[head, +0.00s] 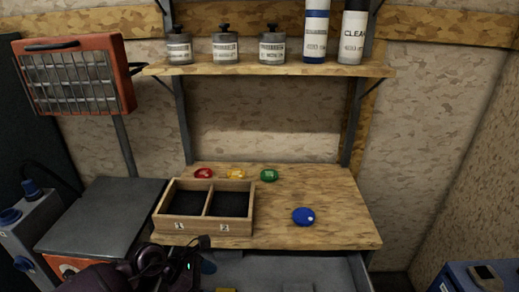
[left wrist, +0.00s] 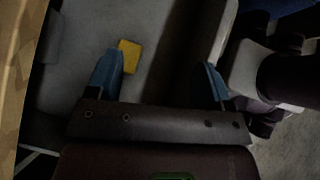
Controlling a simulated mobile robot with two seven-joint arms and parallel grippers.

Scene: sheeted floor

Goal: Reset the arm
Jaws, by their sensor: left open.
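My left arm comes in from the bottom left of the head view, low in front of the wooden worktop (head: 320,235). My left gripper (head: 208,264) is mostly hidden behind its own wrist there; a bit of a blue finger shows. In the left wrist view, the left gripper (left wrist: 160,76) has its two blue fingers wide apart with nothing between them. A yellow block (left wrist: 130,56) lies on a grey surface past the left finger, apart from it as far as I can tell. My right gripper is in neither view.
A two-compartment wooden box (head: 248,228), marked 1 and 2, stands on the worktop. Red (head: 203,173), yellow (head: 236,174), green (head: 269,175) and blue (head: 303,216) round pieces lie around it. A grey open drawer (head: 300,268) sits below. A shelf (head: 300,69) holds jars and bottles.

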